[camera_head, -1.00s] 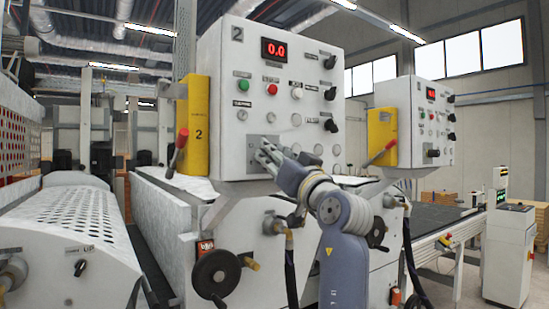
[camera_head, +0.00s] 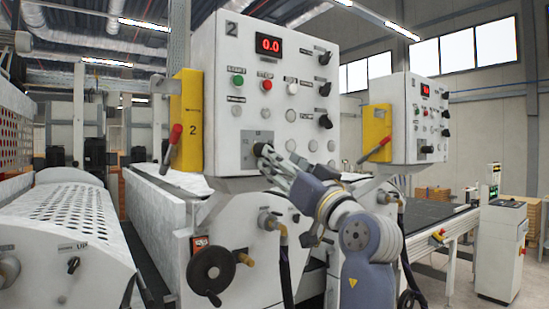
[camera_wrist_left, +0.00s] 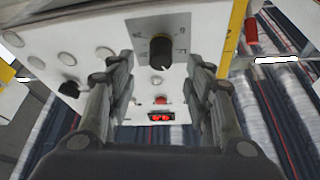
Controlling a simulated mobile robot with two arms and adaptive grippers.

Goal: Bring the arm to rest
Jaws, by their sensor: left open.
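My left gripper (camera_head: 270,163) is in front of the lower part of the control box (camera_head: 222,100) marked 2. It is open and empty, with its fingers pointing at the panel. A black rotary knob (camera_head: 259,149) on a grey plate shows just beyond the fingertips. In the left wrist view the same knob (camera_wrist_left: 160,50) lies between the two spread fingers (camera_wrist_left: 160,85), apart from both. My right gripper is not in view.
A yellow post (camera_head: 190,120) with a red-handled lever (camera_head: 172,145) stands left of the box. A handwheel (camera_head: 211,272) and hoses are below. A second control box (camera_head: 400,120) stands at the right. A perforated cover (camera_head: 65,215) is at the left.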

